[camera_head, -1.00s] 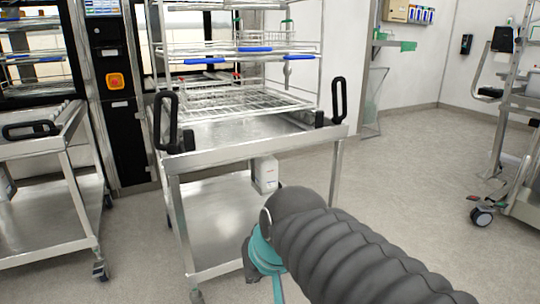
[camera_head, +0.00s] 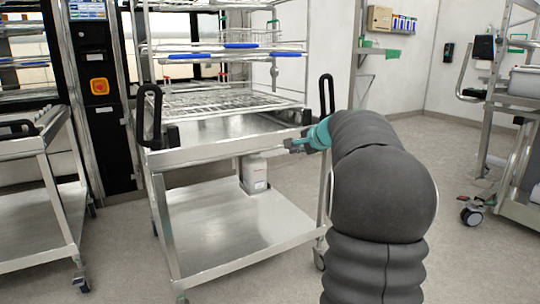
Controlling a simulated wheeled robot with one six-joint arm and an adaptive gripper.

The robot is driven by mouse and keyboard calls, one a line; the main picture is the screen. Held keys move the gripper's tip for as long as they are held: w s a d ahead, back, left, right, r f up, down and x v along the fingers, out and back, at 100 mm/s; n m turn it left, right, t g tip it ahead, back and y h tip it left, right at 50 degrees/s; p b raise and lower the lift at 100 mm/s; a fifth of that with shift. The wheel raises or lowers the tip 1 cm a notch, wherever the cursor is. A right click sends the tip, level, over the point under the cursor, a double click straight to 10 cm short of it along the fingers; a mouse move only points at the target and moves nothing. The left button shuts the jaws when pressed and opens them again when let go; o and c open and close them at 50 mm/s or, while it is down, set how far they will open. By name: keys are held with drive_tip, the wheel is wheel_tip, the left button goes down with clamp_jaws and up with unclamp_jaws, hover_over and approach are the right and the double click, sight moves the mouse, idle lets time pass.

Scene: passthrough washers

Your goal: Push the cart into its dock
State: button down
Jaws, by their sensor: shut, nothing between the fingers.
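The steel cart (camera_head: 225,152) stands in the middle of the view, with a flat top frame, a lower shelf and two upright black handles. A wire rack (camera_head: 215,103) with blue-edged tiers sits on it. Behind it is the washer opening (camera_head: 180,71) with a black and steel frame, likely the dock; the rack hides much of it, and I cannot tell the gap to the cart. My gripper (camera_head: 290,146) is shut and empty at the right part of the cart's front rail, near the right handle (camera_head: 327,97). I cannot tell whether it touches the rail.
Another steel cart (camera_head: 38,145) is close on the left. A black panel with an orange button (camera_head: 99,86) stands between the bays. A wheeled rack (camera_head: 510,150) is at the right, with open floor before it.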

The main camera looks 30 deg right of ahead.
drive_tip(key=w+r+p+x, duration=0.1)
drive_tip(key=r+x, duration=0.1)
drive_tip(key=x, duration=1.1)
drive_tip(key=shift+w+d+f, duration=0.2)
drive_tip(key=shift+w+d, duration=0.15)
drive_tip(key=shift+w, duration=0.05)
